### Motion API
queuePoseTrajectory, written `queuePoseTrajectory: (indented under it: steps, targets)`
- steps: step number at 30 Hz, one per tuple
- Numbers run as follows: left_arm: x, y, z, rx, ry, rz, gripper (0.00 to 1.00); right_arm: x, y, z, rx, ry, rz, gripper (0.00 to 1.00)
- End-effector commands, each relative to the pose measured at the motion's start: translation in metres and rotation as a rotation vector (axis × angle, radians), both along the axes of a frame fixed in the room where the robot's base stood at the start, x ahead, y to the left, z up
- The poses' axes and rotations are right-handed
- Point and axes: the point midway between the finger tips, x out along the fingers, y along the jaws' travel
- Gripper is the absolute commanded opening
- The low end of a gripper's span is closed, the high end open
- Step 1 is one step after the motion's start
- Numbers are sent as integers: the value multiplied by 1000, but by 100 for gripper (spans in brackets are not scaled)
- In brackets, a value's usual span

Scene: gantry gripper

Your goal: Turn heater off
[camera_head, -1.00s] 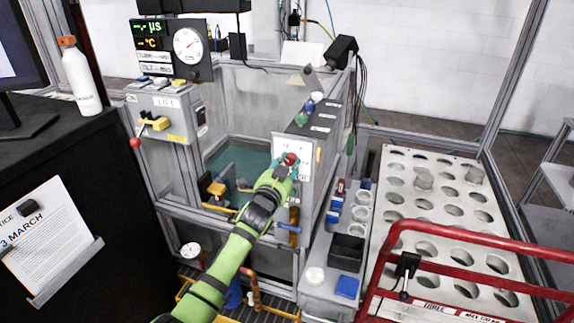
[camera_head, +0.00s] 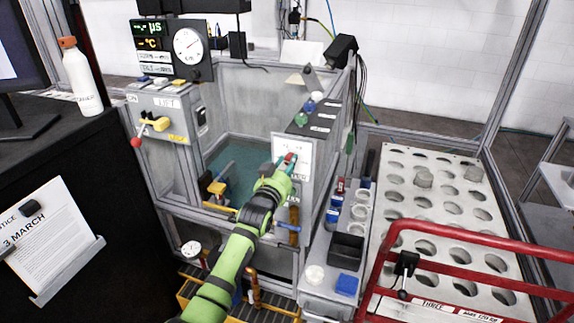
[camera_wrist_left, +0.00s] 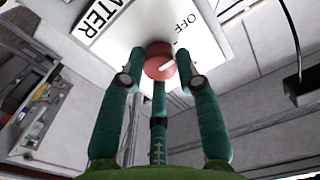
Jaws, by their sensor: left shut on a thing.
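The heater's red round knob (camera_wrist_left: 161,62) sits on a white panel (camera_wrist_left: 130,25) in the left wrist view. In the head view the knob (camera_head: 290,157) is small and partly covered by the fingers, on the panel (camera_head: 300,150) at the tank's front right corner. My left gripper (camera_head: 284,165) is shut on the knob; its dark green fingers (camera_wrist_left: 160,72) close around it from both sides and below. My right gripper is not in view.
The tank (camera_head: 228,190) holds blue-green water behind my arm. A lift control box (camera_head: 165,110) with a yellow handle stands left. A red rail (camera_head: 455,232) crosses the front right before a perforated rack (camera_head: 440,260). A white bottle (camera_head: 82,80) stands on the black desk.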

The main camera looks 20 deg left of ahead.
Motion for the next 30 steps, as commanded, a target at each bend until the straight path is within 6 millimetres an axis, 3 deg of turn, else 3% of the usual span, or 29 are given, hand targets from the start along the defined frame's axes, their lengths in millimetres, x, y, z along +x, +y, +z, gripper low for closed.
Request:
queuePoseTrajectory:
  steps: [16, 17, 18, 30]
  targets:
    - [0, 0, 2, -25, -4, -1, 0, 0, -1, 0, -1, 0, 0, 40]
    - [0, 0, 2, -25, -4, -1, 45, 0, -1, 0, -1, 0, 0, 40]
    - [0, 0, 2, -25, -4, -1, 56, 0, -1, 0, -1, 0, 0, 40]
    - [-2, 0, 1, -22, -1, 1, 56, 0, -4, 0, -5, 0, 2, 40]
